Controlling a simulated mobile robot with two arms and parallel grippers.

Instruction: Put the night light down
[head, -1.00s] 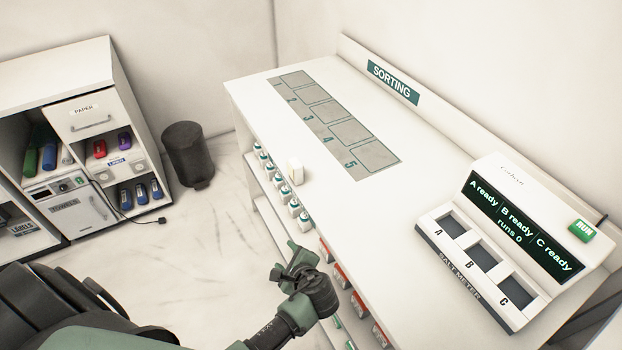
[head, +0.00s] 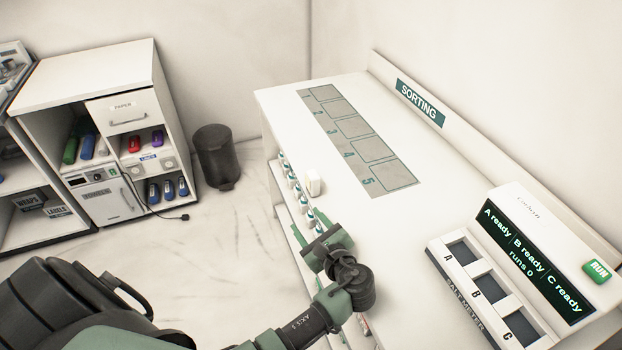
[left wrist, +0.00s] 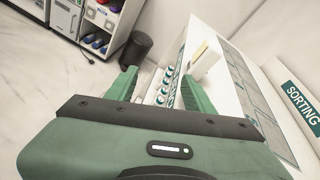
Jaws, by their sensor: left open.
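A small white block with a cream side, which looks like the night light (head: 314,184), stands on the white counter (head: 405,235) near its left edge, beside the slot marked 5. It also shows in the left wrist view (left wrist: 207,60), beyond the fingers. My green left gripper (head: 327,243) is at the counter's left edge, nearer to me than the block and apart from it. In the left wrist view its two fingers (left wrist: 160,88) are spread with nothing held between them. My right gripper is not in view.
Grey numbered slots (head: 358,140) lie empty on the counter under the SORTING sign (head: 420,102). A salt meter (head: 520,265) stands at the right. Several small white-and-teal items (head: 302,203) line the shelf under the counter edge. A dark bin (head: 217,157) stands on the floor.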

